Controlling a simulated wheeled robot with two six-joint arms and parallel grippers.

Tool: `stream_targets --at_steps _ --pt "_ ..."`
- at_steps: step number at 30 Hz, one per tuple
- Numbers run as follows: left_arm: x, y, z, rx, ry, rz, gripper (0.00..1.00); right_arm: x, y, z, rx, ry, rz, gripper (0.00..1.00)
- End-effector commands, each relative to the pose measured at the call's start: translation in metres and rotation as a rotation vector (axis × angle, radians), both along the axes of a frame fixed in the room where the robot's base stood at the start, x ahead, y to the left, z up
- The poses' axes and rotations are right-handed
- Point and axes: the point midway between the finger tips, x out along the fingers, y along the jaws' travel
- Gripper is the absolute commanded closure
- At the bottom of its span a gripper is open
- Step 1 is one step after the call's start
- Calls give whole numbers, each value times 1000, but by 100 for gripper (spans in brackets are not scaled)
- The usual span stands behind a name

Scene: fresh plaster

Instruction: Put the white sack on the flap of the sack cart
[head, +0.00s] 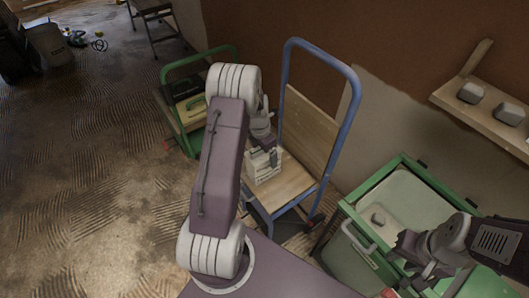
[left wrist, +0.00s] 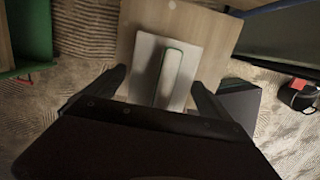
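The white sack (head: 264,168) sits on the wooden flap (head: 290,185) of the blue-framed sack cart (head: 352,90). In the left wrist view the white sack (left wrist: 145,62) is a pale rectangle with a raised, green-edged ridge, lying on the pale wooden flap (left wrist: 205,28). My left gripper (head: 263,146) is just above the sack and partly hides it. In the left wrist view its two fingers (left wrist: 160,88) are spread apart, with the ridge between them and a gap on each side. My right gripper (head: 412,262) is over the green-rimmed bin; its finger opening is unclear.
The green-rimmed bin (head: 345,225) stands right of the cart with a small grey block (head: 379,218) on its pale top. A green-framed cart (head: 175,118) stands behind left. A wall shelf (head: 450,100) holds grey blocks.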

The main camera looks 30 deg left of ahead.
Motion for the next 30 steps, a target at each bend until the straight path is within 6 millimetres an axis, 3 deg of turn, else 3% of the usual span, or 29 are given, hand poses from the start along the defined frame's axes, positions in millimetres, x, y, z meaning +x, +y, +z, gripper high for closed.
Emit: stream_targets --at_steps 5,12,16,21,25,28,30 --pt "-1 1 16 1 -3 0 6 0 0 6 0 0 0 66" --pt "-7 4 80 1 -4 1 6 0 0 27 0 0 0 66" --pt "-10 5 105 2 -3 0 6 0 0 33 0 0 0 66" --pt "-13 6 121 1 -1 0 6 0 0 36 0 0 0 66" --pt "-14 5 122 1 1 -4 6 0 0 36 0 0 0 66" --pt "-18 -6 125 17 -5 -138 6 0 0 36 0 0 0 66" --pt "-29 -27 130 47 -12 -394 6 0 0 36 0 0 0 66"
